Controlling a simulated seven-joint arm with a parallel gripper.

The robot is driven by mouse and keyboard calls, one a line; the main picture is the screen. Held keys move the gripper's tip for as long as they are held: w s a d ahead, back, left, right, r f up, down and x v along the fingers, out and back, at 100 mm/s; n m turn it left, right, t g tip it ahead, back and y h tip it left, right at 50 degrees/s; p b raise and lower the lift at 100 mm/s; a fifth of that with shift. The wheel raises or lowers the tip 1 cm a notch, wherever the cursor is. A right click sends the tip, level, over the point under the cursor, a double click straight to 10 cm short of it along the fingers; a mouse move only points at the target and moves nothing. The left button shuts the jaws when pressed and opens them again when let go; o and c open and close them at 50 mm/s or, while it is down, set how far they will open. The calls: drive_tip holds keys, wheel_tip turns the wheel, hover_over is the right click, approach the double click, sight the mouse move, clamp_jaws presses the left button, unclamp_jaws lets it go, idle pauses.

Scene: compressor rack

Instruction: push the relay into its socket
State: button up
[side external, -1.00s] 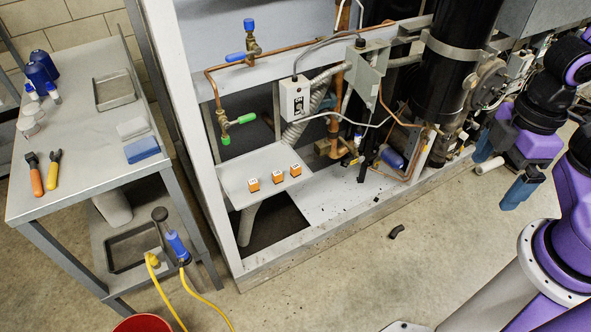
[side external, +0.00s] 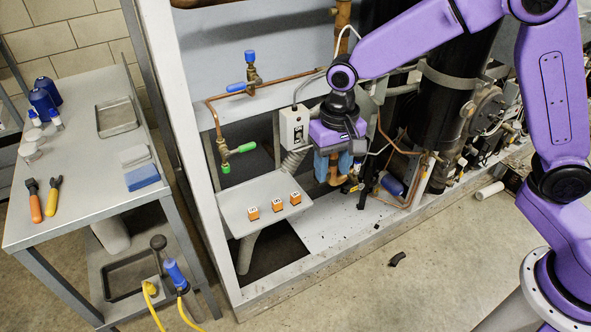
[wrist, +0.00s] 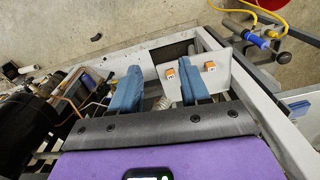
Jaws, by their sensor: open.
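Three small orange blocks with pale marked tops, which look like relays, sit in a row on a light metal shelf (side external: 268,186): left block (side external: 252,213), middle block (side external: 277,205) and right block (side external: 295,198). In the wrist view, two orange blocks show, one (wrist: 170,73) between my fingers and one (wrist: 210,66) to the right. My gripper (side external: 334,180) points down with blue fingers apart and empty, above and right of the shelf. It also shows in the wrist view (wrist: 158,70). I cannot make out a socket.
A grey switch box (side external: 295,127) is close left of my gripper. Copper pipes, a green-handled valve (side external: 236,150) and a black cylinder (side external: 430,125) crowd the rack. A rack post (side external: 180,130) stands left of the shelf. A tool cart (side external: 85,190) is farther left.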

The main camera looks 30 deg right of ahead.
drive_tip(key=w+a+f+m, duration=0.1)
drive_tip(key=w+f+m, duration=0.45)
drive_tip(key=w, duration=0.35)
drive_tip(key=m, duration=0.5)
approach(296, 195)
drive_tip(key=shift+a, duration=0.25)
drive_tip(key=shift+w+d+f, duration=0.15)
drive_tip(key=shift+w+f, duration=0.05)
drive_tip(key=shift+f, duration=4.55)
drive_tip(key=shift+c, duration=0.4)
